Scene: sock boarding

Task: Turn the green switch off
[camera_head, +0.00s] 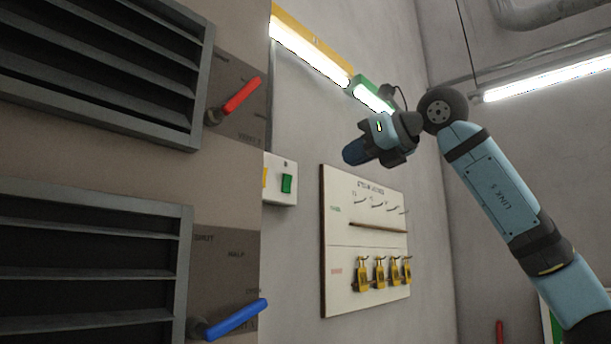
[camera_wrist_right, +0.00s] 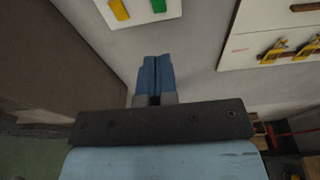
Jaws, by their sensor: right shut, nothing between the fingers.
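The green switch (camera_head: 287,184) is a small green rocker on a white wall plate, just right of the machine's edge in the head view. It also shows at the top of the right wrist view (camera_wrist_right: 159,5), ahead of the fingers. My right gripper (camera_head: 356,153) is up and to the right of the switch in the head view, apart from it. In the wrist view its blue fingers (camera_wrist_right: 155,75) are together, with nothing between them. Whether the switch is on or off is too small to tell. My left gripper is out of view.
A yellow switch (camera_head: 265,177) sits left of the green one, partly hidden by the machine. A white board (camera_head: 338,262) with hooks and yellow padlocks hangs to the right. Red (camera_head: 241,95) and blue (camera_head: 236,319) levers stick out at left. Lit yellow and green lamps hang above.

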